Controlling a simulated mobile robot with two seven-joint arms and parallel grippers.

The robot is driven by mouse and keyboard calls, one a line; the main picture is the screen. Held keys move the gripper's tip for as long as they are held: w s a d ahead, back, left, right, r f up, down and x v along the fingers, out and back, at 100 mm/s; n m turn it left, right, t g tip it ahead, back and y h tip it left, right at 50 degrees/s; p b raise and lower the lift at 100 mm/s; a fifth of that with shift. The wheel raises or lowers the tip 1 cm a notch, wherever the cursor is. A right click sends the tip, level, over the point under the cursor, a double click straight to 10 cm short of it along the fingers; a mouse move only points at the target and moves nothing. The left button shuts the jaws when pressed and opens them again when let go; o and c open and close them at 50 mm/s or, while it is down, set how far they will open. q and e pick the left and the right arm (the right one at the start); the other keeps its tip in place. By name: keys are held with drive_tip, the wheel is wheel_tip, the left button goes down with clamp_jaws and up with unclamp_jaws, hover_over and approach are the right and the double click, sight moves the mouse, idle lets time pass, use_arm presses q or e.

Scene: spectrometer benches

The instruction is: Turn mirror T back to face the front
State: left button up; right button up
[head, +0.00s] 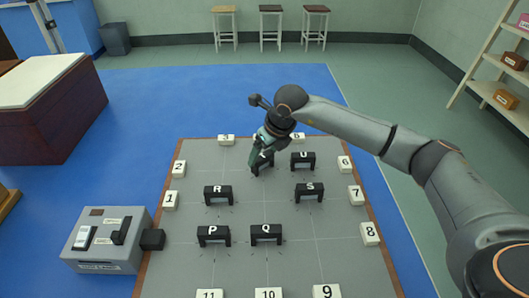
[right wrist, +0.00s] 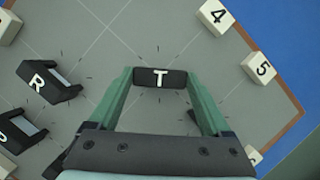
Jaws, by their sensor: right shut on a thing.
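Mirror T is a small black frame with a white letter T on its top (right wrist: 160,78). In the head view mirror T (head: 263,166) stands at the back middle of the grey board, partly hidden by my right gripper. It looks turned at a slant compared with the neighbouring mirrors. My right gripper (head: 264,152) reaches down from above and is shut on mirror T. In the right wrist view its two green fingers press on the two ends of the frame. Mirror T's face is hidden. My left gripper is not in view.
Mirror U (head: 303,160) stands close to the right of mirror T. Mirrors R (head: 217,194), S (head: 309,191), P (head: 213,233) and Q (head: 266,232) stand nearer. White numbered blocks line the board's (head: 335,262) edges. A grey switch box (head: 101,240) stands left.

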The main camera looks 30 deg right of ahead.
drive_tip(key=shift+a+m+h, duration=0.1)
drive_tip(key=shift+m+h, duration=0.3)
drive_tip(key=shift+m, duration=0.6)
drive_tip(key=m+h+b, duration=0.1)
drive_tip(key=m, duration=0.2)
drive_tip(key=shift+m+h+b, duration=0.4)
drive_tip(key=shift+m, duration=0.4)
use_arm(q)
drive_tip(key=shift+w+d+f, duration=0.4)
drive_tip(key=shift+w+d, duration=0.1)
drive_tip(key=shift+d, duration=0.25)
use_arm(e)
drive_tip(key=shift+a+m, duration=0.1)
drive_tip(key=shift+m, duration=0.4)
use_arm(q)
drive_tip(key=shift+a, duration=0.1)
use_arm(e)
drive_tip(key=o, duration=1.2)
drive_tip(key=shift+c, duration=0.2)
drive_tip(key=shift+r, duration=0.1)
